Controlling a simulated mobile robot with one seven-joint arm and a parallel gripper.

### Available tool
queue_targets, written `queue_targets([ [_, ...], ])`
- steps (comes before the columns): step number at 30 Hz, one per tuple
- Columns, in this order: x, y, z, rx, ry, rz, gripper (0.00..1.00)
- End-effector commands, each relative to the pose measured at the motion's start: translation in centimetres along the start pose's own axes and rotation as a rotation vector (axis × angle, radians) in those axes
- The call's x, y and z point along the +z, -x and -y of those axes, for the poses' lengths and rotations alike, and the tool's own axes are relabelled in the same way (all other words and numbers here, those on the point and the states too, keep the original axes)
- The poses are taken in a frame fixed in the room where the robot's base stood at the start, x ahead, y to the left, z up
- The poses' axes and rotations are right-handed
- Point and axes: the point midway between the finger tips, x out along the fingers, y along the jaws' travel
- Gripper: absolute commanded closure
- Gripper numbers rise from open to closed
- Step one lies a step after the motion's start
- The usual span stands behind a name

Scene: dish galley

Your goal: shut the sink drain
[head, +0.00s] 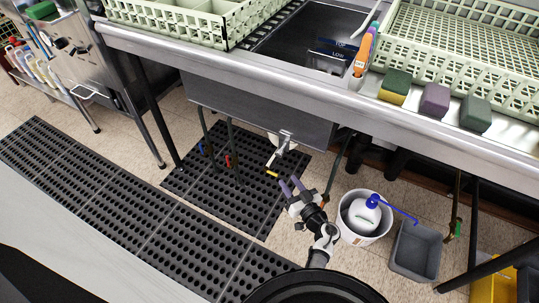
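The sink (262,112) hangs below the steel counter, with its front wall facing me. Under its right part is the drain fitting, a pale metal body (286,138) with a lever (275,160) that slants down and to the left. A yellow grip (271,174) shows at the low end of the lever. My gripper (291,184) is just below and to the right of that grip, pointing up toward the fitting. Its two purple-grey fingers are spread with a gap between them, and I see nothing in the gap. The drain opening inside the basin is hidden.
A white bucket (345,234) with a jug (364,213) and a grey bin (416,252) stand right of my arm. Black mats (190,240) cover the floor at left. Sponges (435,100) and dish racks (185,22) sit on the counter. Thin pipes (230,150) hang left of the fitting.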

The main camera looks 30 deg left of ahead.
Motion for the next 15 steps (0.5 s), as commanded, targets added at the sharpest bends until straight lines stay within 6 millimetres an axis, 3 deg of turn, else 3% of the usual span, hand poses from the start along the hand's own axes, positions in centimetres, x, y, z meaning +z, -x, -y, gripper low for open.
queue_targets([
  [15, 0.1, -10.2, 0.0, -0.003, 0.003, -0.001, 0.65],
])
